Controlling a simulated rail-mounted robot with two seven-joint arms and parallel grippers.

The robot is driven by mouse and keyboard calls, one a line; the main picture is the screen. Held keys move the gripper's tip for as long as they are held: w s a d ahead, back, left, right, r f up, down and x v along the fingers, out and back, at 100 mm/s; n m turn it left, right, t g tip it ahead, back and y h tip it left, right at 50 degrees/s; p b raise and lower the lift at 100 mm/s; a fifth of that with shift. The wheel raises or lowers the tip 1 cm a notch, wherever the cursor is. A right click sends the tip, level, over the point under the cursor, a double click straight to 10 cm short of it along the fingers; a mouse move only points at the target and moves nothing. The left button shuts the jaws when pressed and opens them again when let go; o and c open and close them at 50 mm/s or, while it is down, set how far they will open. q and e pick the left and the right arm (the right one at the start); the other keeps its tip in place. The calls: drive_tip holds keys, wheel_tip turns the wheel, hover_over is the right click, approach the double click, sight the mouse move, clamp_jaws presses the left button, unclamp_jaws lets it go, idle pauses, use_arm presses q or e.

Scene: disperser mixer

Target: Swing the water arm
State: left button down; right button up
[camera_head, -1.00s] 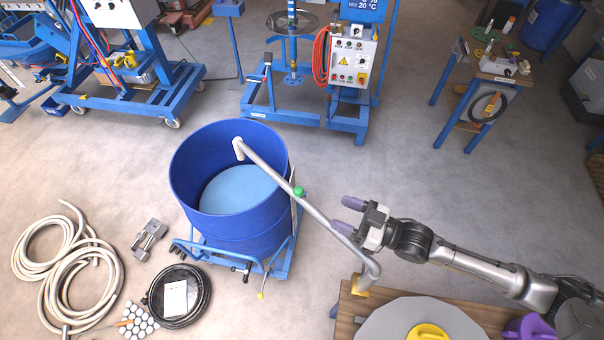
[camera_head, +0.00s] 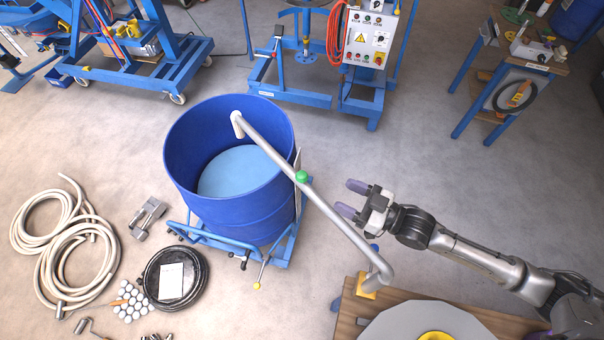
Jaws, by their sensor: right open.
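The water arm (camera_head: 340,222) is a grey bent pipe with a green knob (camera_head: 302,176) partway along it. It rises from a yellow base (camera_head: 367,286) on a wooden bench, and its spout end (camera_head: 237,122) hangs over the blue drum (camera_head: 240,212). The drum is open at the top and shows a light blue surface inside. My right gripper (camera_head: 352,199) is open and empty, with purple fingertips pointing left. In the picture it lies just right of the pipe, and I cannot tell whether it touches it. My left gripper is not in view.
The wooden bench (camera_head: 345,318) carries a grey round plate (camera_head: 405,318). Pale hoses (camera_head: 75,245) and a black coiled cable (camera_head: 158,298) lie on the floor at left. A blue stand with a control box (camera_head: 370,38) is behind.

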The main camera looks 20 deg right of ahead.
sight(308, 176)
drive_tip(key=p+x, duration=0.2)
drive_tip(key=x, duration=0.9)
drive_tip(key=shift+r, duration=0.15)
drive_tip(key=shift+w+a+p, duration=0.3)
drive_tip(key=shift+w+a, duration=0.3)
clamp_jaws()
